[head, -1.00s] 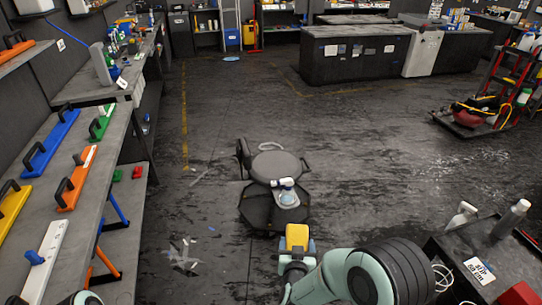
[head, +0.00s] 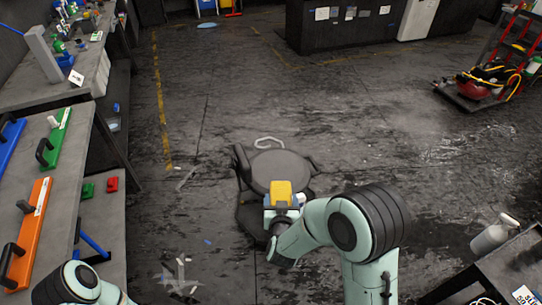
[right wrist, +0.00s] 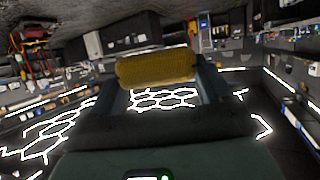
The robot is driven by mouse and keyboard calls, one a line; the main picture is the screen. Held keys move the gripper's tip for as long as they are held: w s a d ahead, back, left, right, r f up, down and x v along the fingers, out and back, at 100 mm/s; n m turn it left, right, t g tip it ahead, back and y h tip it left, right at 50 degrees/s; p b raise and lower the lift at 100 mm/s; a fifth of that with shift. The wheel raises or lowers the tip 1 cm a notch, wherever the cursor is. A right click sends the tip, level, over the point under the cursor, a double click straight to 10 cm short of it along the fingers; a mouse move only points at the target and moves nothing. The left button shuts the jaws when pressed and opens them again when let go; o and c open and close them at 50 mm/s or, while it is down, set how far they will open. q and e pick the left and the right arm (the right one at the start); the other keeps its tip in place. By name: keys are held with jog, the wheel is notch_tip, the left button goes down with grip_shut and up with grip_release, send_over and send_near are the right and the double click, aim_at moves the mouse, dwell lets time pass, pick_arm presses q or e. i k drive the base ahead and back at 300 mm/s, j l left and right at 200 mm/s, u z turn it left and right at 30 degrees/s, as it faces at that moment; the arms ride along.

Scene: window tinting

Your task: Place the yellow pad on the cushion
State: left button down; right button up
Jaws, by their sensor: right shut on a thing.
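The yellow pad (head: 281,193) is in my right gripper (head: 282,207), which is shut on it. In the right wrist view, the pad (right wrist: 157,67) sits between the fingers of my right gripper (right wrist: 160,85). The cushion (head: 277,168) is the round dark grey seat of a low stool on the floor. In the head view the pad overlaps the cushion's near edge; whether they touch cannot be told. My left arm shows at the lower left, with its gripper out of view.
A white bottle (head: 300,199) is partly hidden beside my right gripper at the stool. A shelf with handled tools (head: 40,205) runs along the left. A dark table (head: 510,262) with a spray bottle (head: 493,233) stands at the right. The floor beyond the stool is open.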

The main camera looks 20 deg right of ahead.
aim_at(270, 175)
jog(key=i, duration=0.8)
jog(key=i+j, duration=0.15)
jog(key=i, duration=0.6)
